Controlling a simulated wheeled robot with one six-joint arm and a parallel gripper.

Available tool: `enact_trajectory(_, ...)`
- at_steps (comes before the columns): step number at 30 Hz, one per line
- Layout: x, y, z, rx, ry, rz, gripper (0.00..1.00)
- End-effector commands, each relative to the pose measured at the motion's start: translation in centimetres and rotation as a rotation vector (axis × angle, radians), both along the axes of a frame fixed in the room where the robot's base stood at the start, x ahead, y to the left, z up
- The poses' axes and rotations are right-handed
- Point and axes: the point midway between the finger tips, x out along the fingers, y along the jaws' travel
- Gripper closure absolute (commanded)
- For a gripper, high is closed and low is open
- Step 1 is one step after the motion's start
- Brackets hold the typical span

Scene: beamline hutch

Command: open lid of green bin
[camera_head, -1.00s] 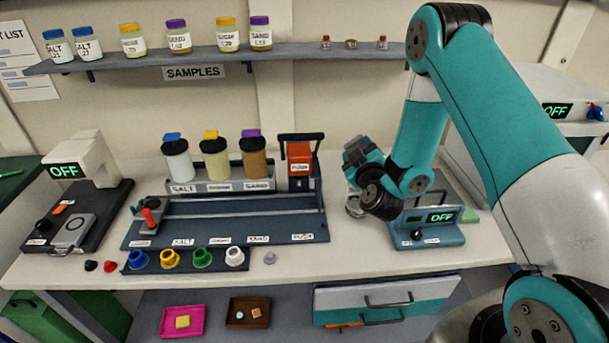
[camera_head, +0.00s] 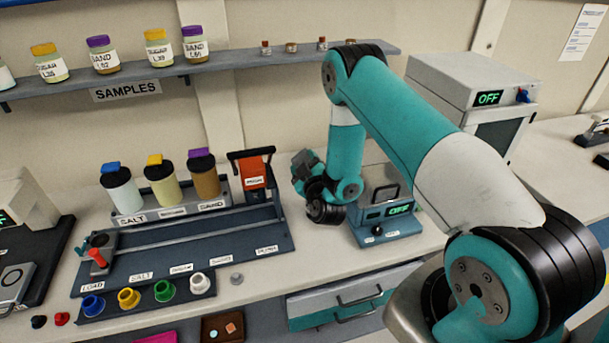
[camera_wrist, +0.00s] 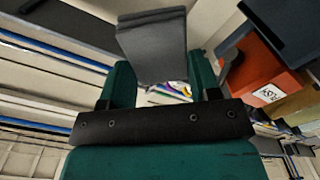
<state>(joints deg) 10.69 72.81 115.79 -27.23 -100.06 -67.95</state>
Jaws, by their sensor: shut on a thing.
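The green bin and its lid are not in either current view. My gripper (camera_head: 306,166) is above the worktop, between the orange-fronted press and the teal device with the OFF display in the head view. In the wrist view, the green fingers of my gripper (camera_wrist: 160,88) are closed around a flat grey block (camera_wrist: 154,42), which sticks out beyond them. What the block is cannot be told. In the head view my wrist partly hides the gripper.
The orange-fronted press (camera_head: 255,172) stands left of my gripper and the teal device (camera_head: 372,228) stands to its right. A shelf of jars (camera_head: 215,67) runs behind. A drawer unit (camera_head: 345,300) is under the worktop. Several coloured cups (camera_head: 165,291) line the front edge.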

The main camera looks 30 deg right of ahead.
Motion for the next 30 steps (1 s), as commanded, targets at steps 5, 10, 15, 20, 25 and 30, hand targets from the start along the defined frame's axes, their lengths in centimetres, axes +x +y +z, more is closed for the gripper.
enact_trajectory(5, 0.0, 0.0, -1.4, -0.001, 0.0, 0.0, 0.81)
enact_trajectory(10, 0.0, 0.0, -3.6, -0.001, 0.0, 0.0, 0.81)
enact_trajectory(15, 0.0, 0.0, -4.6, 0.0, -0.001, 0.0, 0.81)
enact_trajectory(20, 0.0, 0.0, -4.6, 0.0, -0.001, 0.0, 0.81)
enact_trajectory(25, 0.0, 0.0, -5.1, -0.001, -0.001, 0.0, 0.81)
enact_trajectory(30, 0.0, 0.0, -5.6, -0.001, -0.001, 0.0, 0.81)
